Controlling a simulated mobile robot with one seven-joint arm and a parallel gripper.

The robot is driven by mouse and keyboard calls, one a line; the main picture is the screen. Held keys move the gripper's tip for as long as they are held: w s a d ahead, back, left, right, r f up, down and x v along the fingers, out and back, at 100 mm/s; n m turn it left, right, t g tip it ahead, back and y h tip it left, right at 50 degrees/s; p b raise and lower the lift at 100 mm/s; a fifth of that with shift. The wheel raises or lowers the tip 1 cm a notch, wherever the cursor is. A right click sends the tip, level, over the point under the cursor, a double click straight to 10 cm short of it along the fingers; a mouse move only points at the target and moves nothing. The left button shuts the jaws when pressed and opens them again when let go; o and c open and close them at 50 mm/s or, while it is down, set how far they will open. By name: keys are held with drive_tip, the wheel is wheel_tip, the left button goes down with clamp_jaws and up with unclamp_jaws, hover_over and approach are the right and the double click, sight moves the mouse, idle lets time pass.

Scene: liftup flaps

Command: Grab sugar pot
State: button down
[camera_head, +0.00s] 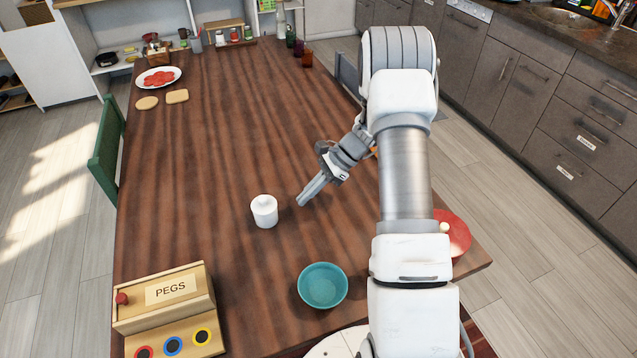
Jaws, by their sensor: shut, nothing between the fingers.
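A small white lidded pot (264,212), which looks like the sugar pot, stands upright on the wooden table (225,130) near the middle of the view. My gripper (301,203) is just to the right of the pot, pointing down and left toward the table. Its fingers are together and hold nothing. A visible gap separates the fingertips from the pot. My arm comes down the right side of the view and hides part of the table there.
A teal bowl (322,286) stands nearer, right of the pot. A red round item (455,235) is partly behind my arm. A plate (158,78) and boards lie far left. The table around the pot is clear.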

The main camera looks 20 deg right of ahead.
sight(289, 213)
drive_tip(key=a, duration=0.3)
drive_tip(key=shift+a+f, duration=0.4)
drive_tip(key=shift+a, duration=0.5)
drive_tip(key=a, duration=3.7)
drive_tip(key=shift+d, duration=0.1)
